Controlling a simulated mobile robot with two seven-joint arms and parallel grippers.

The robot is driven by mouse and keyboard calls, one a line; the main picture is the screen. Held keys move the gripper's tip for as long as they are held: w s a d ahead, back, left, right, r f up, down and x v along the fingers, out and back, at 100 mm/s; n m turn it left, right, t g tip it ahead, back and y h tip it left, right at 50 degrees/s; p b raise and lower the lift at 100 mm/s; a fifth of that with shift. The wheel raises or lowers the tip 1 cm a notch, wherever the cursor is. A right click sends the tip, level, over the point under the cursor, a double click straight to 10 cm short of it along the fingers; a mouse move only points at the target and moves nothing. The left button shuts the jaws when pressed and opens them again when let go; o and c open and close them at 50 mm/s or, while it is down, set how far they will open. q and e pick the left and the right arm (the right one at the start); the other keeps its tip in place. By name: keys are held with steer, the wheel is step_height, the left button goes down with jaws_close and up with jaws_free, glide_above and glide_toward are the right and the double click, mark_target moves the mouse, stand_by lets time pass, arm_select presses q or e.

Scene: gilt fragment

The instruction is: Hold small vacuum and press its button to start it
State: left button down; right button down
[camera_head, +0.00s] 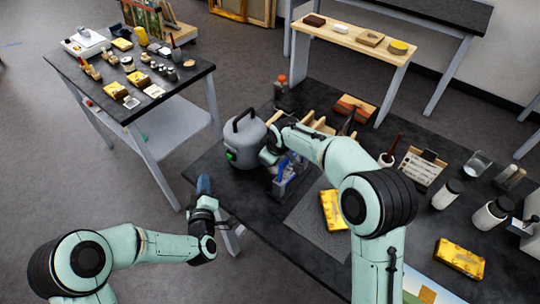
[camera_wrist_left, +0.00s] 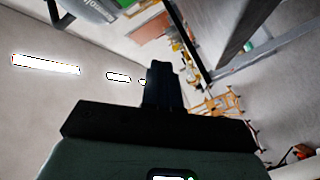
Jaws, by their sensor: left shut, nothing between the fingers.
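The small vacuum (camera_head: 243,143) is a grey rounded canister with a black loop handle on top. It stands upright near the left edge of the dark workbench. A bright green button (camera_head: 231,155) shows low on its front left. My left gripper (camera_head: 204,184) is shut and empty, in front of and left of the vacuum, apart from it. Its closed dark fingers also show in the left wrist view (camera_wrist_left: 163,84). My right arm reaches over the bench to the vacuum's right side. Its gripper (camera_head: 270,156) is beside the canister; its fingers are mostly hidden, so I cannot tell its grip.
The workbench (camera_head: 255,205) carries a blue-handled tool (camera_head: 287,168), a wooden rack, yellow blocks (camera_head: 333,210) and jars (camera_head: 447,195). A second table (camera_head: 75,70) with small items stands at the back left. Open floor lies between the tables.

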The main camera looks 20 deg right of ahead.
arm_select(q)
steer(key=shift+w+d, duration=0.8)
steer(key=shift+d, duration=0.25)
steer(key=shift+w+d, duration=0.8)
steer(key=shift+d, duration=0.3)
steer(key=shift+w+d, duration=0.8)
steer(key=shift+d, duration=0.25)
steer(key=shift+w+d, duration=0.1)
steer(key=shift+d, duration=0.05)
arm_select(e)
steer(key=shift+r, duration=0.1)
arm_select(q)
steer(key=shift+w+d, duration=0.2)
steer(key=shift+d, duration=0.2)
arm_select(e)
steer(key=shift+a, duration=0.1)
arm_select(q)
steer(key=shift+s+a, duration=0.3)
steer(key=shift+a, duration=0.2)
steer(key=shift+s+a, duration=0.9)
steer(key=shift+a, duration=0.35)
steer(key=shift+s+a, duration=0.9)
steer(key=shift+a, duration=0.3)
